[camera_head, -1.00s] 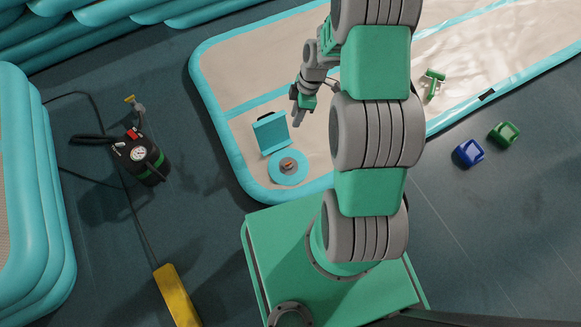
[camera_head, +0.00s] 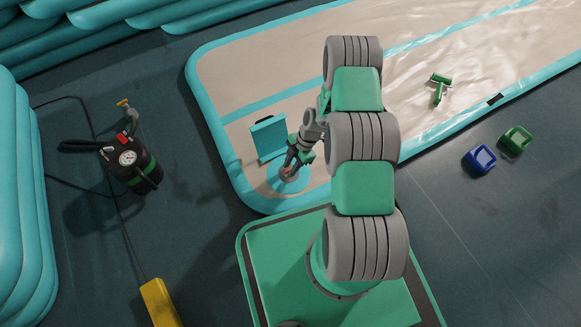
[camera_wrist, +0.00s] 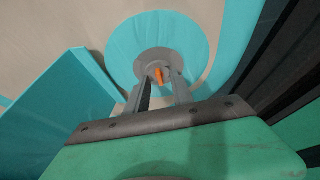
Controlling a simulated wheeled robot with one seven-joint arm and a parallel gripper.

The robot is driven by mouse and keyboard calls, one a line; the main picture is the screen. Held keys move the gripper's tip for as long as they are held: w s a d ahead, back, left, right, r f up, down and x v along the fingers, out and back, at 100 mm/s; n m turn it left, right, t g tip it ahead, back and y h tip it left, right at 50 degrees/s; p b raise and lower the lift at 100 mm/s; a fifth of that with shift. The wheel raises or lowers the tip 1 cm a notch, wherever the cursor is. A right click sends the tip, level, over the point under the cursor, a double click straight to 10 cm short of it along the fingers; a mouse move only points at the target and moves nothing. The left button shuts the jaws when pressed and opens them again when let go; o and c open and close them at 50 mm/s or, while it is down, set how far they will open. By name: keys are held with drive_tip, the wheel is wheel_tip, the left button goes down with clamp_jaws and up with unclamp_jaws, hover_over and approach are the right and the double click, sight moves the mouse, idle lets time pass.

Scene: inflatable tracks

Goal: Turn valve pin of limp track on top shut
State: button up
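The limp track (camera_head: 235,80) is a beige mat with a teal edge, lying on the floor. Near its close end is a round teal patch (camera_head: 287,184) with a grey valve at its centre. In the wrist view, the grey valve ring (camera_wrist: 155,56) sits in the teal patch (camera_wrist: 193,42), and the orange valve pin (camera_wrist: 159,76) shows between my fingertips. My gripper (camera_wrist: 162,80) is open, its fingers apart on both sides of the pin. Whether either finger touches it I cannot tell. In the head view, my gripper (camera_head: 289,170) is over the valve and partly hides it.
A teal flap (camera_head: 269,138) stands up beside the valve. A black pump (camera_head: 132,163) with a gauge and hose stands at left. A green tool (camera_head: 440,88) lies on the track; blue (camera_head: 479,158) and green (camera_head: 515,140) pieces lie on the floor at right.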

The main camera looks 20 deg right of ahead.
drive_tip(key=shift+c, duration=0.6)
clamp_jaws()
drive_tip(key=shift+r+m, duration=0.1)
drive_tip(key=shift+m, duration=0.2)
drive_tip(key=m+t+p, duration=0.1)
drive_tip(key=m, duration=0.1)
drive_tip(key=shift+s+m, duration=0.2)
drive_tip(key=shift+m, duration=0.2)
drive_tip(key=m+t+p, duration=0.1)
drive_tip(key=m, duration=0.2)
drive_tip(key=shift+s+m+t, duration=0.15)
drive_tip(key=shift+m+t, duration=0.15)
drive_tip(key=m, duration=0.2)
drive_tip(key=m+t+h+p, duration=0.1)
drive_tip(key=m, duration=0.2)
drive_tip(key=shift+s+a+t+h+p, duration=0.15)
drive_tip(key=shift+s+t+h+p, duration=0.05)
drive_tip(key=shift+t+h+p, duration=0.1)
drive_tip(key=m+h, duration=0.1)
drive_tip(key=m, duration=0.2)
drive_tip(key=m+t, duration=0.1)
drive_tip(key=m, duration=0.1)
drive_tip(key=shift+s+a+m+h+p, duration=0.1)
drive_tip(key=shift+a+m+h+p, duration=0.1)
drive_tip(key=shift+m+h+p, duration=0.2)
